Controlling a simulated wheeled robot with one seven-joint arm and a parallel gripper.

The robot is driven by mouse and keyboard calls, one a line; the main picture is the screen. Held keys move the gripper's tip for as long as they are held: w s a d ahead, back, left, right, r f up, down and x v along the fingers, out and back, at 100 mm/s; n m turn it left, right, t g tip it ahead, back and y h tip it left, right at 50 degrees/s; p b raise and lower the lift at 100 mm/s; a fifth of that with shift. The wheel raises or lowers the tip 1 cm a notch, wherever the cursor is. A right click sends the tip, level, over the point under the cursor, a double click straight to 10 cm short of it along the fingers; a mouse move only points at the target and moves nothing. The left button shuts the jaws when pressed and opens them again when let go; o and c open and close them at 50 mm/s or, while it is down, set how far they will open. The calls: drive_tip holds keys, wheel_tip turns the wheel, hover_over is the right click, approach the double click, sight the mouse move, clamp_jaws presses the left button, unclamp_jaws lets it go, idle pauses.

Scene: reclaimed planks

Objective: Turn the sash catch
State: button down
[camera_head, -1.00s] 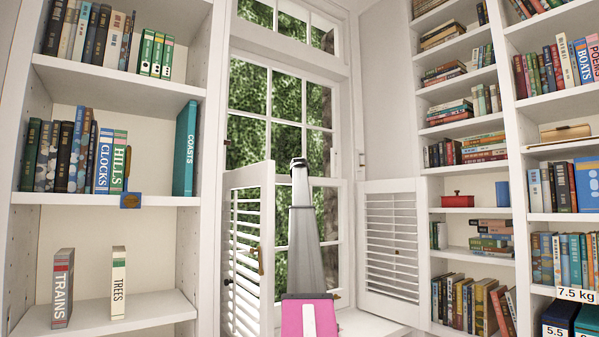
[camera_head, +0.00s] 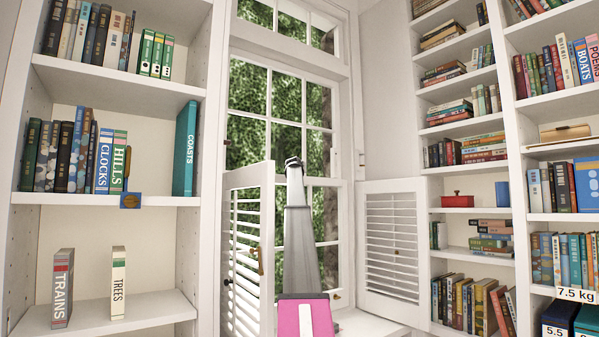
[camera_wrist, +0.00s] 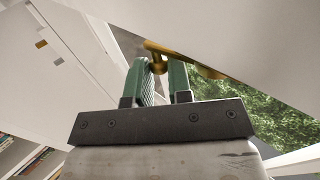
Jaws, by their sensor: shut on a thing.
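The sash catch (camera_wrist: 205,70) is a brass piece on the white window frame in the wrist view. Its rounded end (camera_wrist: 157,66) lies between the green fingertips of my gripper (camera_wrist: 159,68). My gripper is shut on this end. In the head view my gripper (camera_head: 293,164) is at the middle of the window (camera_head: 287,180), around the height of the rail between the sashes. The catch cannot be made out there, as my arm covers that spot.
A louvred shutter (camera_head: 248,245) stands folded out just left of my arm. Another shutter (camera_head: 391,240) is at the right of the window. Bookshelves fill both sides. A white sill (camera_head: 370,325) runs below, and greenery shows through the panes.

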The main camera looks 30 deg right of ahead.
drive_tip(key=shift+s+a+f+m+g+h, duration=0.1)
drive_tip(key=shift+s+m+g+h, duration=0.1)
drive_tip(key=shift+m+g+h, duration=0.35)
drive_tip(key=c, duration=1)
unclamp_jaws()
drive_tip(key=shift+c, duration=0.2)
drive_tip(key=shift+s, duration=0.1)
drive_tip(key=v, duration=0.7)
drive_tip(key=shift+a, duration=0.25)
